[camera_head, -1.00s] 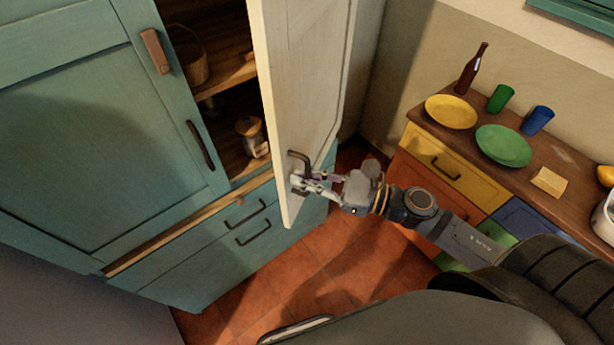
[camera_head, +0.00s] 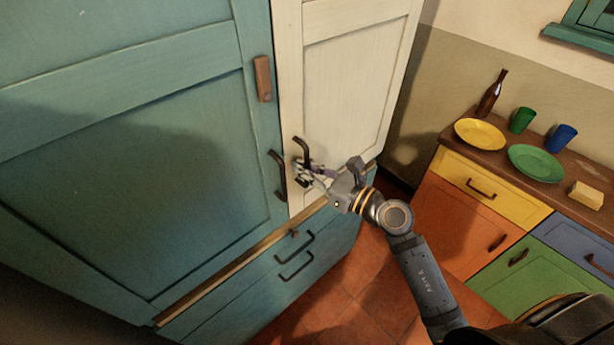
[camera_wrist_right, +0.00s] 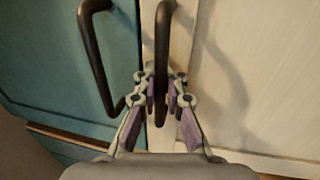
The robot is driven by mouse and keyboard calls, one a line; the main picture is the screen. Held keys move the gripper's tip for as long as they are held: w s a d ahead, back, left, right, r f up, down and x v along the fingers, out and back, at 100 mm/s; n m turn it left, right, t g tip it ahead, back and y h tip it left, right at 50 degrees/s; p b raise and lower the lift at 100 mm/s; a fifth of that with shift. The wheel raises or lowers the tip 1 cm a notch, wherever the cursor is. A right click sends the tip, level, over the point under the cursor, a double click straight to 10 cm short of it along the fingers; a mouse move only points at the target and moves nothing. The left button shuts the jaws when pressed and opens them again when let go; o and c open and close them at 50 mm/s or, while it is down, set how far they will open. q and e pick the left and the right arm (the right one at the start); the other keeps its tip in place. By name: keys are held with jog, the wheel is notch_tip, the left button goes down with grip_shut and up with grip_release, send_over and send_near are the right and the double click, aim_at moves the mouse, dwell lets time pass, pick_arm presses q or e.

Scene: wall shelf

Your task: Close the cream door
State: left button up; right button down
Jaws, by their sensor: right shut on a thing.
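The cream door (camera_head: 345,90) stands beside the teal door (camera_head: 140,130) of the cabinet, its edge against the teal door's edge, and looks flush with the front. Its dark handle (camera_head: 301,150) is near its lower left edge. My right gripper (camera_head: 305,172) is shut on that handle. In the right wrist view the fingers of my right gripper (camera_wrist_right: 162,98) sit on both sides of the cream door's handle (camera_wrist_right: 164,50), and the teal door's handle (camera_wrist_right: 95,55) is just left of it. My left gripper is not in view.
Teal drawers (camera_head: 290,260) lie below the doors, above the red tile floor (camera_head: 350,285). At the right a sideboard with coloured fronts (camera_head: 450,220) holds a bottle (camera_head: 491,95), a yellow plate (camera_head: 480,133), a green plate (camera_head: 536,162), cups and a yellow block.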

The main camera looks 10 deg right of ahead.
aim_at(291, 124)
jog(key=shift+r, duration=0.1)
dwell(0.3)
jog(key=c, duration=1.7)
grip_release()
jog(key=shift+w, duration=0.1)
jog(key=shift+r, duration=0.15)
jog(key=r, duration=0.9)
jog(key=shift+d+r, duration=0.25)
jog(key=shift+d, duration=0.1)
jog(key=shift+a+r, duration=0.15)
jog(key=shift+r, duration=0.1)
jog(key=shift+a, duration=0.25)
jog(key=shift+d, duration=0.1)
